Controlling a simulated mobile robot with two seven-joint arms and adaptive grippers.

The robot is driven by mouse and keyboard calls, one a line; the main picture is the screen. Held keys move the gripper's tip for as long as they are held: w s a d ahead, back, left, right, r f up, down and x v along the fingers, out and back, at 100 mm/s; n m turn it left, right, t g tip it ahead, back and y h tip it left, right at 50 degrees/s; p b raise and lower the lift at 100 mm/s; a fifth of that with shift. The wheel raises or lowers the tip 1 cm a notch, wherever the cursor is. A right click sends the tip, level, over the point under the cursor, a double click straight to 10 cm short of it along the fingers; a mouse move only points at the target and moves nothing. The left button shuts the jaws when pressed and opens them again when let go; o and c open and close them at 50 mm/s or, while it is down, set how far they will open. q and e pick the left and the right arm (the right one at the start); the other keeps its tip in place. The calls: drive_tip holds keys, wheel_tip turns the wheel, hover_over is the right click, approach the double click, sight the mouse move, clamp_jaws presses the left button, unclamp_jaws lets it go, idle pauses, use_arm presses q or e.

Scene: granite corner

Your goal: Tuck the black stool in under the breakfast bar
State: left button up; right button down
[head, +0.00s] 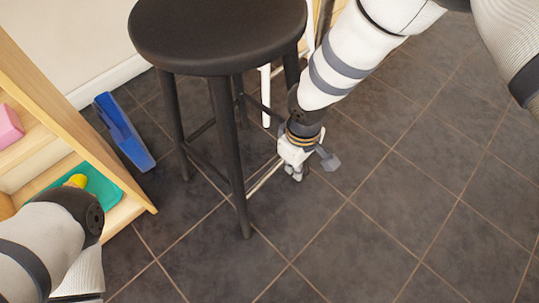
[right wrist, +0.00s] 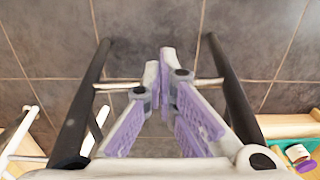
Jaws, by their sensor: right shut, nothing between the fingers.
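The black stool (head: 218,35) stands upright on the tiled floor, with a round dark seat and dark legs. My right gripper (head: 297,172) is low beside the stool's right side, at about the height of a pale footrest bar (head: 263,177). In the right wrist view, the right gripper (right wrist: 165,55) has its purple-padded fingers together and empty, between two dark stool legs (right wrist: 237,95). The pale bar (right wrist: 120,84) runs across near the fingertips; I cannot tell if they touch it. My left arm enters at lower left; its fingers are not visible. I cannot make out the breakfast bar.
A wooden shelf unit (head: 75,105) stands at the left, with a teal tray (head: 97,185), a yellow item (head: 76,181) and a pink item (head: 8,126). A blue object (head: 124,135) is beside it. White legs (head: 266,95) stand behind the stool. Floor at the right is clear.

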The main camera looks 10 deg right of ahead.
use_arm(q)
drive_tip(key=shift+g, duration=0.7)
drive_tip(key=shift+s+f+b, duration=0.4)
drive_tip(key=shift+f+b, duration=0.3)
drive_tip(key=shift+b, duration=0.35)
drive_tip(key=shift+s+f+b, duration=0.35)
drive_tip(key=shift+f+b, duration=0.4)
drive_tip(key=shift+b, duration=0.25)
drive_tip(key=shift+s+f+b, duration=0.4)
drive_tip(key=shift+f+b, duration=0.3)
drive_tip(key=shift+b, duration=0.35)
use_arm(e)
drive_tip(key=w+a+f, duration=0.2)
drive_tip(key=w+f, duration=0.1)
drive_tip(key=f, duration=0.6)
drive_tip(key=shift+a+f, duration=0.15)
drive_tip(key=shift+f, duration=0.25)
